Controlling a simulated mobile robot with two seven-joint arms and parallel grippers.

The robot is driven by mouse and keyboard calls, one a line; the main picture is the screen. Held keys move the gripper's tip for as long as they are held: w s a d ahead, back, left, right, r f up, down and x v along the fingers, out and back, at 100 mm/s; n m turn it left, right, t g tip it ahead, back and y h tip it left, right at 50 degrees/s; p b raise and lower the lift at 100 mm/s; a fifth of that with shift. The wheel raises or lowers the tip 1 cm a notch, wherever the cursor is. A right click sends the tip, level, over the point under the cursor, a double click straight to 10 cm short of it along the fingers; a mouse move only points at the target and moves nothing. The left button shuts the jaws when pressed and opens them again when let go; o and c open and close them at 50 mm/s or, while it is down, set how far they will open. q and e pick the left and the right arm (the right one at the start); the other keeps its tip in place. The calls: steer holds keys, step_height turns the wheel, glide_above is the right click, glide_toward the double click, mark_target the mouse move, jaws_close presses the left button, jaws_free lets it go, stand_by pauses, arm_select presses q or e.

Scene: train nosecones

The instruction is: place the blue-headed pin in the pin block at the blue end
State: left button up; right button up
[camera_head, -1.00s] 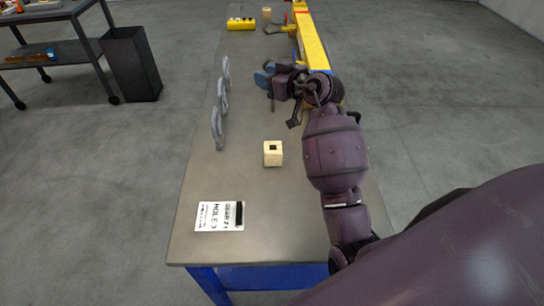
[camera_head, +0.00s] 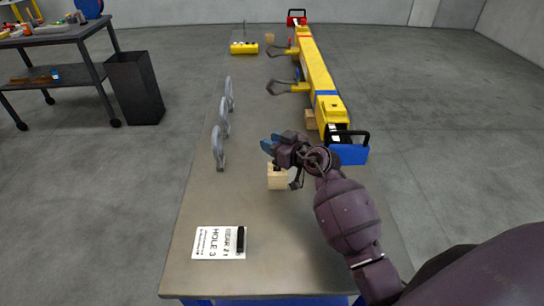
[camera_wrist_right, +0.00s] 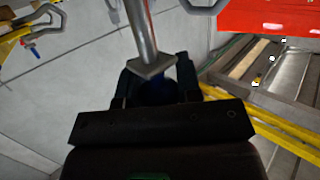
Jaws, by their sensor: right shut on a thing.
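My right gripper (camera_head: 268,145) is at the near part of the bench, just above and behind the pale wooden pin block (camera_head: 278,182) as seen in the head view. The forearm and gripper hide the block's top and its hole. In the right wrist view, the gripper (camera_wrist_right: 157,90) is shut on the blue-headed pin (camera_wrist_right: 143,35). The pin's grey metal shaft and square collar stick out beyond the fingers, and its dark blue head is mostly hidden between them. The blue nosecone (camera_head: 350,154) sits at the near end of the yellow beam. My left gripper is not in view.
The yellow beam (camera_head: 318,75) runs along the bench's right side, with metal clamps on its left. Grey upright loops (camera_head: 218,147) stand on the left edge. A printed card (camera_head: 215,242) lies near the front. A second pale block (camera_head: 269,38) stands far back.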

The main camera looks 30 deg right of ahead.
step_height(320, 180, down, 4)
steer(key=shift+r+b, duration=0.1)
steer(key=shift+b, duration=0.45)
steer(key=shift+f, duration=0.35)
steer(key=o, duration=0.5)
steer(key=shift+f, duration=0.1)
steer(key=o, duration=0.4)
steer(key=shift+o, duration=0.2)
